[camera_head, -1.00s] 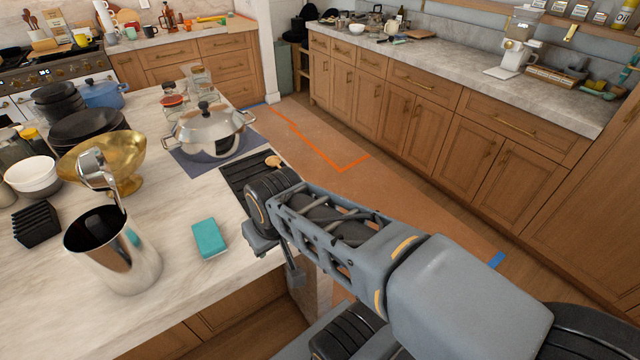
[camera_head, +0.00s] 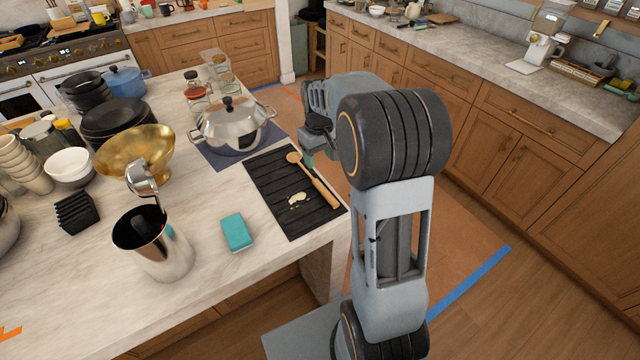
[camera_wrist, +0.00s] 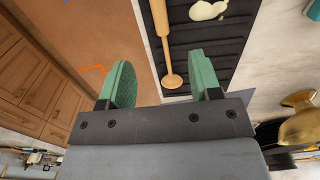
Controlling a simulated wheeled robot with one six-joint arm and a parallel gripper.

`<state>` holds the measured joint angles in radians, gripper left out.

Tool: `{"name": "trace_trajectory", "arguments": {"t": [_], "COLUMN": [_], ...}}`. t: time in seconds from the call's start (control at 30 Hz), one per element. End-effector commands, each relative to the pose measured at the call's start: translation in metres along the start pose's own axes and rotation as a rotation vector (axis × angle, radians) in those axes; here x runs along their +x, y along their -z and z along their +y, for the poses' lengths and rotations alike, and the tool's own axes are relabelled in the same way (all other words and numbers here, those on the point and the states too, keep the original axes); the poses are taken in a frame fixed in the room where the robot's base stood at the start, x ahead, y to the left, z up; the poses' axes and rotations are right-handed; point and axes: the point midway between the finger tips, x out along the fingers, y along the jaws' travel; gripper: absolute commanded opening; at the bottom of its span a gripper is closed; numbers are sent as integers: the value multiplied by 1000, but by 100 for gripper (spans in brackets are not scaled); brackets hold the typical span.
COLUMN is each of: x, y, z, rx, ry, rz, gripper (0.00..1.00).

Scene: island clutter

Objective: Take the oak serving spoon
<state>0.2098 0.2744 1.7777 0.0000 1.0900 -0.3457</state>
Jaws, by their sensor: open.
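The oak serving spoon (camera_head: 316,187) lies on a black ribbed mat (camera_head: 268,187) near the right edge of the island, its round bowl end toward the pot. In the wrist view the spoon (camera_wrist: 162,30) runs down between the two finger lines, its bowl end nearest my gripper. My gripper (camera_wrist: 153,84) shows two green finger pads spread apart with nothing between them in contact. In the head view my gripper (camera_head: 307,150) is beside the island, close to the spoon's bowl end, and partly hidden by my arm.
A pale spill or scrap (camera_head: 298,199) lies on the mat left of the spoon. A steel lidded pot (camera_head: 232,130) stands behind the mat. A teal sponge (camera_head: 236,232), steel pitcher (camera_head: 160,250) and gold bowl (camera_head: 130,150) stand to the left. The floor beside the island is free.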

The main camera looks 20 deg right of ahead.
Motion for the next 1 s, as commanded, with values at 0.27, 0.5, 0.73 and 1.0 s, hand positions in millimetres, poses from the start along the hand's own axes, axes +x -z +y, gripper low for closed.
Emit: {"name": "trace_trajectory", "arguments": {"t": [0.27, 0.5, 0.73, 1.0], "x": [46, 61, 85, 111], "y": [-1, 0, -2, -2], "z": [0, -1, -1, -1], "rx": [0, 0, 0, 0], "ry": [1, 0, 2, 0], "rz": [-3, 0, -5, 0], "gripper": [58, 58, 58, 58]}}
